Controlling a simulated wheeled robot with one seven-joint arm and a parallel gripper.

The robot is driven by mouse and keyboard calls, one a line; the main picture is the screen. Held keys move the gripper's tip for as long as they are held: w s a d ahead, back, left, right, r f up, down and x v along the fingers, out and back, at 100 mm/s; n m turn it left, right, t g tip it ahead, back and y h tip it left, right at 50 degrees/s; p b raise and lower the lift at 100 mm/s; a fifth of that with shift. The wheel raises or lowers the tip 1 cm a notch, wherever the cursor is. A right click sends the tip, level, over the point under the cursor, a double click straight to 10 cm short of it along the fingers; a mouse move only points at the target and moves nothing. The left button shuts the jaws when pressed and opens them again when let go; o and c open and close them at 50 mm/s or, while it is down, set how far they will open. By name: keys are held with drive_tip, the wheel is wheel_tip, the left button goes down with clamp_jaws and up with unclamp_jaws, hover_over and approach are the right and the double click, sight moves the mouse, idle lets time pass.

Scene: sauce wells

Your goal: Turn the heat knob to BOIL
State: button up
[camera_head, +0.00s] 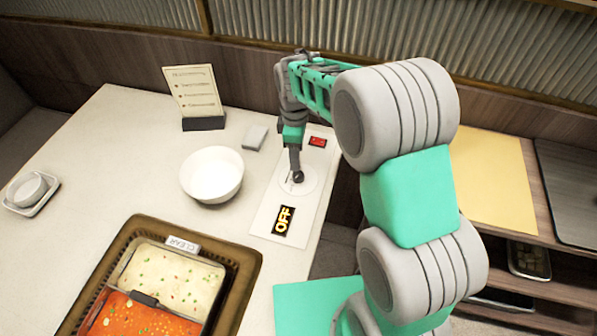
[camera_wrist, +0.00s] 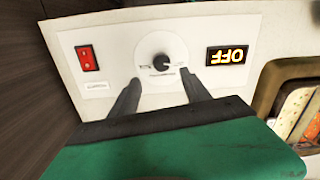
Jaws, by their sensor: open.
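The heat knob (camera_wrist: 160,60) is a small dark knob on a round white dial, set in a white control panel (camera_wrist: 121,50). In the wrist view my gripper (camera_wrist: 158,78) is open. Its two dark fingers stand apart, one to each side of the dial's near part, with the knob between and beyond the tips. I cannot tell whether either finger touches the panel. In the head view my gripper (camera_head: 297,170) is over the dial and partly hides the knob. The dial's small lettering is unreadable.
A red switch (camera_wrist: 87,58) sits at the panel's other end. On the table (camera_head: 130,150) are a white bowl (camera_head: 212,174), a menu stand (camera_head: 195,95), a small grey block (camera_head: 255,137) and a two-part pot of soup (camera_head: 225,262). A small dish (camera_head: 28,190) is far left.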

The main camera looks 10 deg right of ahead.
sight(298, 174)
drive_tip(key=n, duration=0.6)
drive_tip(key=shift+s, duration=0.2)
drive_tip(key=shift+d+f+n, duration=0.1)
drive_tip(key=shift+f+n, duration=0.1)
drive_tip(key=shift+n, duration=0.1)
drive_tip(key=f, duration=0.7)
drive_tip(key=shift+s+f+p, duration=0.2)
drive_tip(key=shift+p, duration=0.2)
clamp_jaws()
